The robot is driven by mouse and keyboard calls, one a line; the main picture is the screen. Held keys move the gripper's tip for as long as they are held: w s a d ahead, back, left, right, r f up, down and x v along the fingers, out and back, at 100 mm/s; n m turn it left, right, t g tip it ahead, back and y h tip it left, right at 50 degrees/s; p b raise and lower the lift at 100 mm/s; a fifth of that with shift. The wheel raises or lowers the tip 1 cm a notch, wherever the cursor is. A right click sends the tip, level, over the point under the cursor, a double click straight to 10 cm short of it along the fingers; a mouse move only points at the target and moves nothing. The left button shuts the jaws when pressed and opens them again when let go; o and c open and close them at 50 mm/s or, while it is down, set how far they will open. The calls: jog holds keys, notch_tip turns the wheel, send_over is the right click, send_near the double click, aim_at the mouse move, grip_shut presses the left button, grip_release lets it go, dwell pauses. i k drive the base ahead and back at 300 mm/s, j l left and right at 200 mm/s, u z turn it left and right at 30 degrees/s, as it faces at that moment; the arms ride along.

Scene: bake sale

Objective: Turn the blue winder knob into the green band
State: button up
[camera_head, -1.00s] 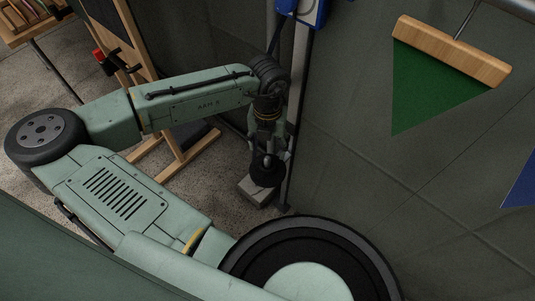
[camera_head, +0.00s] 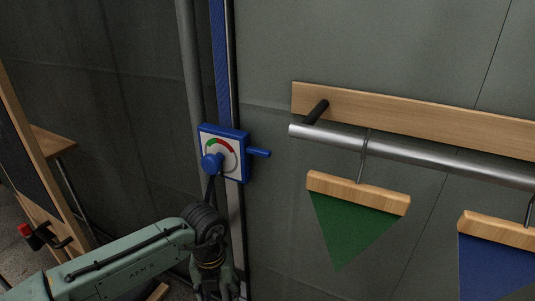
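The blue winder knob (camera_head: 211,163) sits on the white face of a blue box (camera_head: 240,140) fixed to a blue upright strap and post. An arc of red and green shows on the face, with the green band (camera_head: 212,150) toward the left and the red at the upper right. A blue handle (camera_head: 259,153) sticks out from the box's right side. My gripper (camera_head: 212,291) is below the box, at the bottom edge of the view and partly cut off. It is apart from the knob, and its fingertips are hidden.
A metal rail (camera_head: 400,155) on a wooden board runs to the right, with a green pennant (camera_head: 350,228) and a blue pennant (camera_head: 495,270) hanging from it. A dark easel (camera_head: 30,170) stands at the left.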

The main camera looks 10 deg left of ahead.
aim_at(211, 163)
jog(key=k, duration=1)
